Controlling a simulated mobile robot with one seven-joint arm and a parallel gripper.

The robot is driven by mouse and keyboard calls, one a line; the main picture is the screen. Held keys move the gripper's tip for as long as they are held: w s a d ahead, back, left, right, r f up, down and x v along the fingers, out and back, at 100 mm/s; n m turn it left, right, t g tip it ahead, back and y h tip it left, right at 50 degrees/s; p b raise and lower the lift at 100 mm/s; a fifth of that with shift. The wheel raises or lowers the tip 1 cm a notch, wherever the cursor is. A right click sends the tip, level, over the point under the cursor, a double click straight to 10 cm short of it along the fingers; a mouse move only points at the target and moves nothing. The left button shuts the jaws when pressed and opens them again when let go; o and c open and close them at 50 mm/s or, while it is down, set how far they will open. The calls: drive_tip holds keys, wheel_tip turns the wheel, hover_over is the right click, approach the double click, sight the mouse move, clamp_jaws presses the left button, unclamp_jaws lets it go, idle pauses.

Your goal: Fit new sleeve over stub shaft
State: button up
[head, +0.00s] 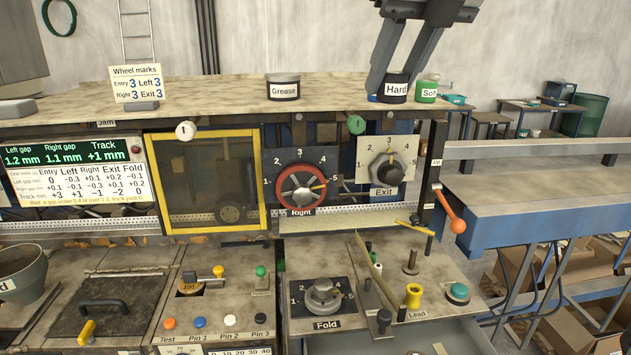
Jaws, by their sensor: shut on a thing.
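My gripper (395,84) reaches down from the top edge, right of centre. It is shut on a black cylinder labelled Hard (396,93), at the right end of the upper shelf. Whether the cylinder touches the shelf cannot be told. A green-topped cylinder labelled Soft (426,92) stands just right of it. On the lower bench a short brown upright peg (410,262) stands on a round base, bare at its top; it looks like a stub shaft. A yellow flanged spool (413,296) stands below it, near the Lead label. My gripper is well above both.
A black Grease tin (283,88) and a wheel marks card (137,84) stand on the shelf (220,98). Below are the Right dial (301,188), the Exit dial (387,168) and an orange-knobbed lever (452,213). A long bar (376,270) slants beside the peg.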

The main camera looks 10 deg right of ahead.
drive_tip(key=w+d+f, duration=0.2)
drive_tip(key=d+f, duration=0.1)
drive_tip(key=f, duration=0.6)
drive_tip(key=w+d+f, duration=0.2)
drive_tip(key=d+f, duration=0.2)
drive_tip(key=f, duration=0.5)
drive_tip(key=w+d+f, duration=0.2)
drive_tip(key=d+f, duration=0.2)
drive_tip(key=f, duration=0.5)
drive_tip(key=shift+w+f+b, duration=0.25)
drive_tip(key=shift+w+b, duration=0.1)
drive_tip(key=shift+w, duration=0.05)
drive_tip(key=shift+d+f, duration=0.15)
drive_tip(key=shift+f, duration=0.15)
drive_tip(key=shift+f+b, duration=3.1)
drive_tip(key=shift+b, duration=0.55)
drive_tip(key=shift+f+b, duration=0.4)
drive_tip(key=shift+f, duration=1)
drive_tip(key=o, duration=1.1)
